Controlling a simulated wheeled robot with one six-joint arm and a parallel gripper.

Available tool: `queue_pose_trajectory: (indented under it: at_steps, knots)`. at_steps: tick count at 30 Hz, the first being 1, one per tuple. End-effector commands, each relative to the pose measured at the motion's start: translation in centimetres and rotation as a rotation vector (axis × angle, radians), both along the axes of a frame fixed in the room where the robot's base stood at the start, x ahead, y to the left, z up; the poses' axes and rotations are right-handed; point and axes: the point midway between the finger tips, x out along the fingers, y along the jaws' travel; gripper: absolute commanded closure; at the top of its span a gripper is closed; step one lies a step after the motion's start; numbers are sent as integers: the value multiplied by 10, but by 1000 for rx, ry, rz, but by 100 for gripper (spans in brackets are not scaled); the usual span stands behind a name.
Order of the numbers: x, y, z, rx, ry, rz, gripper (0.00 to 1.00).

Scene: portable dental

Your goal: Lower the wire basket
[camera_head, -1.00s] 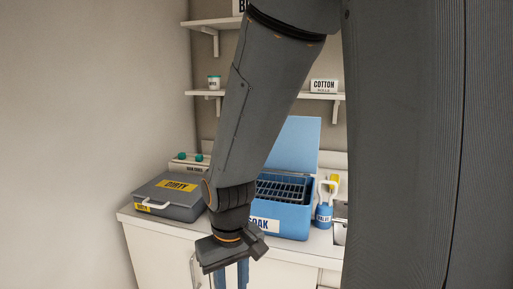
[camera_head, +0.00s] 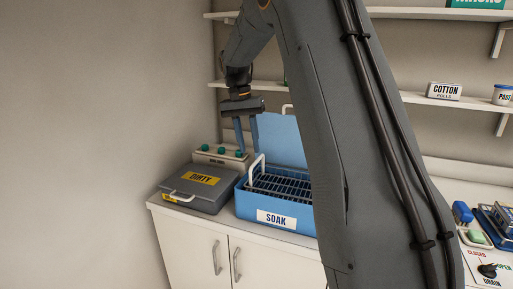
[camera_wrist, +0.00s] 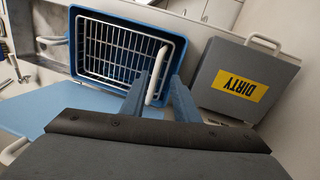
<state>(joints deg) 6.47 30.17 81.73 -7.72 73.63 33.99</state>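The wire basket (camera_head: 285,188) sits in the open blue SOAK tub (camera_head: 250,206), its dark grid near the tub's rim. Its white handle (camera_head: 258,168) stands up at the left end. In the wrist view the basket (camera_wrist: 112,50) shows as a white grid inside the tub, and the handle (camera_wrist: 157,73) lies between the fingers in the picture. My gripper (camera_head: 247,148) points down above the tub's left end. Its two blue fingers are apart, with a gap between them, and do not appear to touch the handle. My arm hides the tub's right end in the head view.
A closed grey DIRTY case (camera_head: 203,187) stands just left of the tub. The tub's blue lid (camera_head: 280,138) stands open behind it. A box with green knobs (camera_head: 220,154) is at the back. Shelves (camera_head: 415,97) run along the wall above.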

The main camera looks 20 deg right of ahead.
Motion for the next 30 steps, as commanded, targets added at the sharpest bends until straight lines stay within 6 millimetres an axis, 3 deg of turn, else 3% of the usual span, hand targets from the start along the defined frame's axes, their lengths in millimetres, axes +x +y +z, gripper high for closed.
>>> queue_pose_trajectory:
  at_steps: [4, 10, 22, 30]
  knots:
    - [18, -15, 23, -24, 10, -83, 72]
    - [24, -23, 29, -36, 18, -125, 72]
    - [15, -30, -25, -36, 20, -124, 72]
    - [14, -32, -44, -36, 17, -124, 72]
